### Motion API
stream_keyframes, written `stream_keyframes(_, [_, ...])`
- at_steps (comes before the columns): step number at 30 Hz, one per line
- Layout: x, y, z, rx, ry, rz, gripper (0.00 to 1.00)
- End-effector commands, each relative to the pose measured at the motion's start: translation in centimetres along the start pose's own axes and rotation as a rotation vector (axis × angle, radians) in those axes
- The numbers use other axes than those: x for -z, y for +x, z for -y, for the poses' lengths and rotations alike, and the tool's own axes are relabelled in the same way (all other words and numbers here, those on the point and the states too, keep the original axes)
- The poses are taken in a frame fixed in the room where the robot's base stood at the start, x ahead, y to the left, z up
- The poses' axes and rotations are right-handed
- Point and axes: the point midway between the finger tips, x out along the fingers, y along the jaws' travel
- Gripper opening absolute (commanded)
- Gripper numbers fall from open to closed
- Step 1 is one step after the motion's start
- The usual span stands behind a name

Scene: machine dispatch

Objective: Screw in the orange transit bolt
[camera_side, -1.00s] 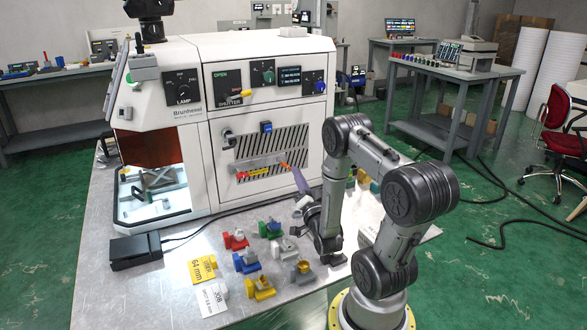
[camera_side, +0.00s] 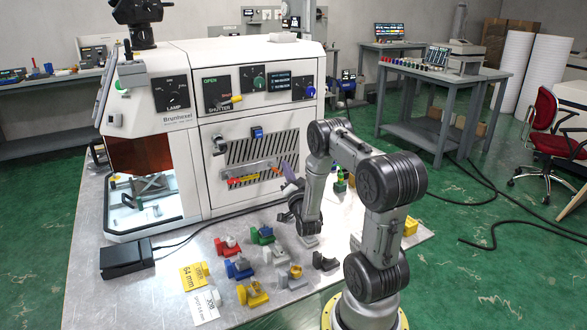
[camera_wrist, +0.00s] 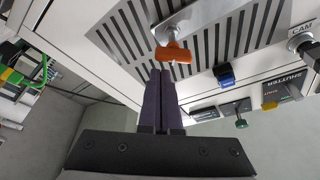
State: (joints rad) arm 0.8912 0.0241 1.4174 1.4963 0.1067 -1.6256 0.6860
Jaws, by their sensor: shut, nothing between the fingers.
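The orange transit bolt (camera_wrist: 175,53) shows as an orange T-shaped head at the end of a light metal bar (camera_wrist: 190,18) on the white machine's slotted front panel. In the side view the bolt (camera_side: 277,170) is a small orange spot at the right end of that bar. My gripper (camera_wrist: 160,71) has two long dark purple fingers side by side, shut and empty. Their tips lie just short of the bolt's head in the wrist view, apparently apart from it. In the side view my gripper (camera_side: 284,165) reaches toward the bolt from the right.
A blue latch (camera_wrist: 224,75) and a round CAM knob (camera_wrist: 303,39) project from the machine's front. Several coloured fixtures, including a yellow one (camera_side: 253,294) and a dark one (camera_side: 325,261), stand on the metal table (camera_side: 150,307) below. A black box (camera_side: 126,258) lies at front left.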

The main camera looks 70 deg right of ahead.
Motion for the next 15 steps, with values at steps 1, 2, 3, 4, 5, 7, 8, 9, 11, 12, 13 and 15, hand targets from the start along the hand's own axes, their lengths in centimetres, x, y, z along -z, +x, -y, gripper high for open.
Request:
stream_keyframes(1, [-0.55,-0.16,0.01,0.001,0.000,0.001,0.00])
stream_keyframes(2, [-0.75,-0.23,0.04,0.002,0.000,0.000,0.00])
stream_keyframes(3, [-0.97,-0.31,0.08,0.002,0.000,0.000,0.00])
stream_keyframes(4, [-1.10,-0.37,0.07,0.002,0.000,-0.001,0.00])
stream_keyframes(5, [-1.20,-0.42,0.05,0.001,0.000,-0.001,0.00])
stream_keyframes(7, [-1.34,-0.49,0.01,0.000,0.000,-0.001,0.00])
stream_keyframes(8, [-1.36,-0.51,0.00,0.000,0.000,-0.002,0.00])
stream_keyframes(9, [-1.37,-0.52,0.00,0.000,0.000,-0.002,0.00])
stream_keyframes(11, [-1.36,-0.52,0.00,0.000,0.000,-0.002,0.00])
stream_keyframes(12, [-1.35,-0.52,0.00,0.000,0.000,-0.002,0.00])
stream_keyframes(13, [-1.35,-0.52,0.01,0.000,0.000,-0.002,0.00])
stream_keyframes(15, [-1.34,-0.51,0.01,0.000,0.000,-0.002,0.00])
